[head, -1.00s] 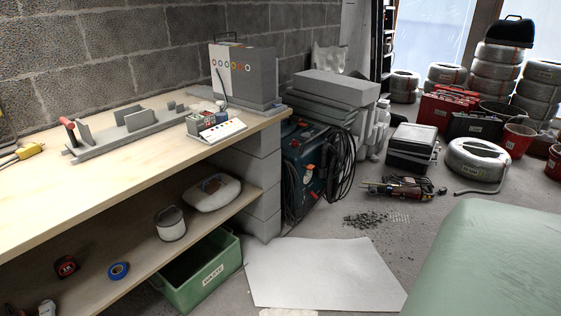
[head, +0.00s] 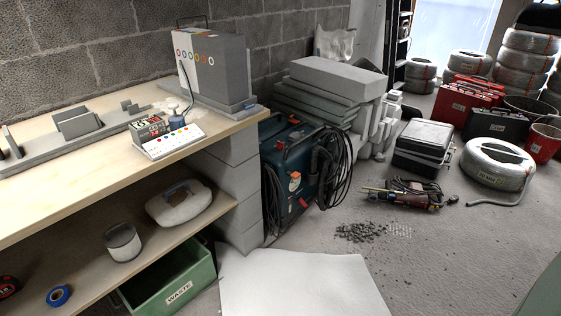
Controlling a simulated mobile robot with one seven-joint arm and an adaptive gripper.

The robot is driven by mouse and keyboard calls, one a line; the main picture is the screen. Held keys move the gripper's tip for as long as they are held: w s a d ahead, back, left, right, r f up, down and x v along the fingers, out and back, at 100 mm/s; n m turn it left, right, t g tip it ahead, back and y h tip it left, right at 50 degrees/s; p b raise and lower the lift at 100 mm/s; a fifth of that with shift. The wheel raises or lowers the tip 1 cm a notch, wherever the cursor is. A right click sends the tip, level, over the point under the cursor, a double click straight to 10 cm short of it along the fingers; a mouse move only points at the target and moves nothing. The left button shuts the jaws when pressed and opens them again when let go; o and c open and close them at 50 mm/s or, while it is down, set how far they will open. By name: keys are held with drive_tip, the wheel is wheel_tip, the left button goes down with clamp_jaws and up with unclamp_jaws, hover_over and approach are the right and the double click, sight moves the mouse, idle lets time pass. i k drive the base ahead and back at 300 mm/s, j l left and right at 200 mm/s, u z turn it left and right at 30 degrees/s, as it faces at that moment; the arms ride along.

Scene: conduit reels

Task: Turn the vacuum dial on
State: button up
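The vacuum (head: 301,170) is a dark blue-black box with red-orange parts and a black hose. It stands on the floor just past the right end of the workbench, against a stack of grey blocks. My gripper is not in view.
The wooden workbench (head: 60,200) fills the left. A green waste bin (head: 205,270) and a white sheet (head: 300,285) lie before the vacuum. Rubble (head: 360,232), a power tool (head: 400,197) and black cases (head: 423,145) are to its right.

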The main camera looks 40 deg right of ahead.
sight(279, 146)
drive_tip(key=i+l+z, duration=0.15)
drive_tip(key=l, duration=0.25)
drive_tip(key=i+l+z, duration=0.1)
drive_tip(key=l, duration=0.25)
drive_tip(key=i+l+z, duration=0.15)
drive_tip(key=l, duration=0.2)
drive_tip(key=i+l+z, duration=0.1)
drive_tip(key=l, duration=0.25)
drive_tip(key=i+l+u, duration=0.1)
drive_tip(key=l, duration=0.4)
drive_tip(key=i+l+u, duration=0.1)
drive_tip(key=l, duration=0.35)
drive_tip(key=i+l+u, duration=0.1)
drive_tip(key=l, duration=0.4)
drive_tip(key=i+l+u, duration=0.1)
drive_tip(key=i+l, duration=0.15)
drive_tip(key=l, duration=0.3)
drive_tip(key=i+j, duration=0.35)
drive_tip(key=j, duration=0.15)
